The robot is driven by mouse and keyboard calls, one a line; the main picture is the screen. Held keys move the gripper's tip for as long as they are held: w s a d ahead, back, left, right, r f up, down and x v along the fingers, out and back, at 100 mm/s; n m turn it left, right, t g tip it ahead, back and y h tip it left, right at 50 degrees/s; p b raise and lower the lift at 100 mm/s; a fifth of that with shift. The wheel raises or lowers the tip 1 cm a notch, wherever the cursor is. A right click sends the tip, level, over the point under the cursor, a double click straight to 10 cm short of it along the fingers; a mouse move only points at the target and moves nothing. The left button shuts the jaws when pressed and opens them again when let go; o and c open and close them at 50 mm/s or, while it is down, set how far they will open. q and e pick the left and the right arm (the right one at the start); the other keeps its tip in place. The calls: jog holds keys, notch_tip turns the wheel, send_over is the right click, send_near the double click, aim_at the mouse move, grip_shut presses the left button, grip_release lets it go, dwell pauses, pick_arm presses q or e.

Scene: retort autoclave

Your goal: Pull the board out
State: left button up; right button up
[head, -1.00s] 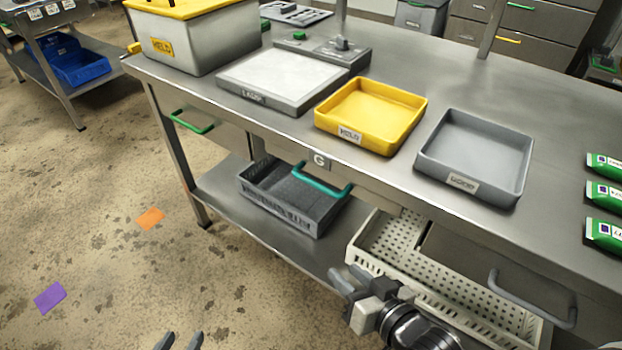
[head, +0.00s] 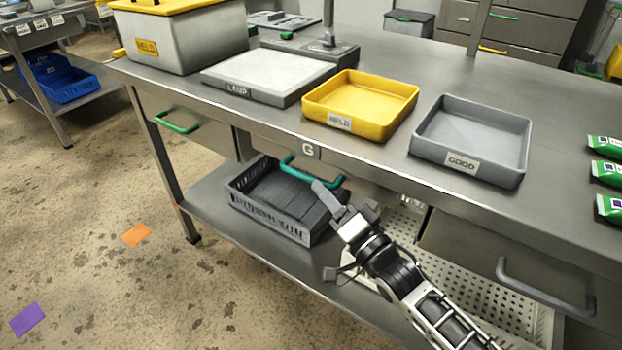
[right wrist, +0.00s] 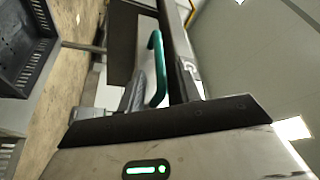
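The board under the bench top carries a teal handle (head: 308,173) below a plate marked G (head: 308,151). The board's front edge looks flush with the bench, and the rest of it is hidden underneath. My right gripper (head: 345,198) is in front of the handle, just right of and below it. In the right wrist view the teal handle (right wrist: 157,70) shows between the two spread fingers of my right gripper (right wrist: 163,88). The fingers are apart, and I see no grip on the handle. My left gripper is out of view.
A grey crate (head: 240,205) stands on the lower shelf below the handle, and a white perforated basket (head: 510,312) is right of it. A drawer with a grey handle (head: 540,290) is at right. Yellow (head: 345,125) and grey (head: 430,150) trays stand on the bench top.

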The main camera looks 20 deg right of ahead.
aim_at(311, 179)
jog(key=x, duration=0.5)
jog(key=shift+w+a, duration=0.1)
grip_shut()
